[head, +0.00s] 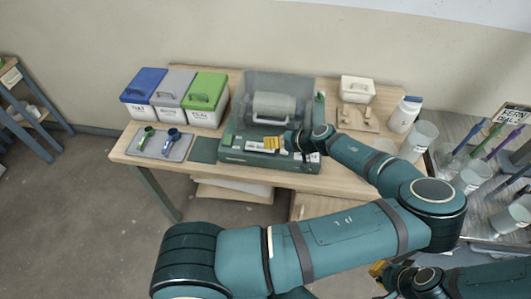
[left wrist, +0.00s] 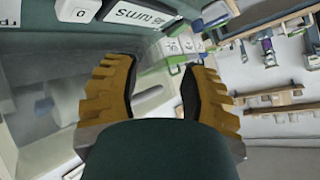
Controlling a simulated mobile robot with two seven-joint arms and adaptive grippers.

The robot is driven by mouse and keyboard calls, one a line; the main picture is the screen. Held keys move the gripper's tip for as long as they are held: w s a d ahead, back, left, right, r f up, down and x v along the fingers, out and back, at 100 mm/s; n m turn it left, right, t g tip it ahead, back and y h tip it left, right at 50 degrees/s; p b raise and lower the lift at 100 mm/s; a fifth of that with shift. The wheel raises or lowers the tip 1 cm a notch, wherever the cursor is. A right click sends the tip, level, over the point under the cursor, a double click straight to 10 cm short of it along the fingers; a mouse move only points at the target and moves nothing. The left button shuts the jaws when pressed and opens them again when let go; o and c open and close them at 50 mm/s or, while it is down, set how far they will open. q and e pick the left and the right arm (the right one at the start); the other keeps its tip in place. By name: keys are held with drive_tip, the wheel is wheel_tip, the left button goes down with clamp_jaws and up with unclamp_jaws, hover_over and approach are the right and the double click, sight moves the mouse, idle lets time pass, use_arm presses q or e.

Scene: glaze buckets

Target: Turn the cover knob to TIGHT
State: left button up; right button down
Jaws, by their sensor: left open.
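A green machine base (head: 240,155) stands mid-table under a clear cover (head: 262,84), with a grey drum (head: 274,107) inside. My left gripper (head: 276,143) is at the front right of the machine, beside its front panel. In the left wrist view the gripper (left wrist: 157,92) is open, with nothing visible between its yellow fingers. My right gripper (head: 379,268) shows only partly at the bottom, behind my left arm.
Blue (head: 144,85), grey (head: 175,92) and green (head: 206,92) lidded buckets stand left, behind a tray (head: 160,147) with two small tools. Beakers and coloured sticks crowd the far right.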

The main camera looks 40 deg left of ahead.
use_arm(q)
drive_tip(key=shift+m+g+h, duration=0.4)
drive_tip(key=shift+s+a+f, duration=0.3)
drive_tip(key=shift+s+f, duration=0.65)
drive_tip(key=shift+s+a+f, duration=0.3)
drive_tip(key=shift+s+f, duration=0.6)
drive_tip(key=shift+f, duration=0.05)
